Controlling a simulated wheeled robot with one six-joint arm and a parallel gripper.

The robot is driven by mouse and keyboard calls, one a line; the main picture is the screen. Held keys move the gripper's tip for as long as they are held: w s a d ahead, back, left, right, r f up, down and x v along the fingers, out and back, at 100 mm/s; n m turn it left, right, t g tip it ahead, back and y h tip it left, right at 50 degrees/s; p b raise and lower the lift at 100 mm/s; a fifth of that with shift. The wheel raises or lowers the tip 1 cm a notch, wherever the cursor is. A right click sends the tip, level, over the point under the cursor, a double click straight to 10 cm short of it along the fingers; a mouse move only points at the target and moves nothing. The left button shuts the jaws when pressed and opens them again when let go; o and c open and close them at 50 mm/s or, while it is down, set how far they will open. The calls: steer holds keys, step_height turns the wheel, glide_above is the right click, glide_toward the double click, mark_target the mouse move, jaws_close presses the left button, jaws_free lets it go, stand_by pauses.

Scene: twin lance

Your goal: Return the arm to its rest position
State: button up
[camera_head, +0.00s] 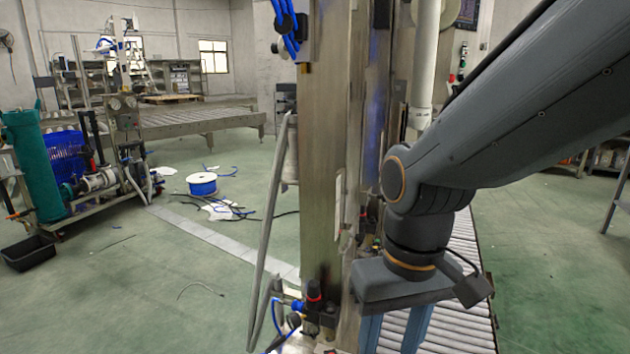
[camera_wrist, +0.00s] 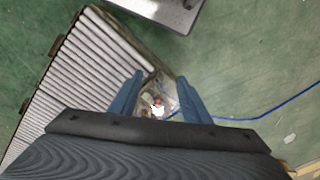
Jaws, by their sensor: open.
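My arm comes in from the upper right of the head view, and my gripper (camera_head: 394,335) hangs from its end, pointing down. The fingertips are cut off by the bottom edge there. In the wrist view my gripper (camera_wrist: 157,92) shows two blue fingers spread apart. Nothing is held between them. A small fitting with a red top (camera_wrist: 158,104) shows in the gap, lower down and beyond the fingers.
A roller conveyor (camera_head: 460,325) runs beneath and beside my gripper; it also fills the left of the wrist view (camera_wrist: 70,75). A tall metal column (camera_head: 325,150) stands just left of my arm.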

steer(key=d+r+m+p, duration=0.2)
steer(key=d+r+p, duration=0.7)
steer(key=p, duration=0.8)
steer(key=shift+r+m+h, duration=0.3)
steer(key=shift+r+m, duration=0.05)
steer(key=shift+m, duration=0.05)
steer(key=shift+s, duration=0.1)
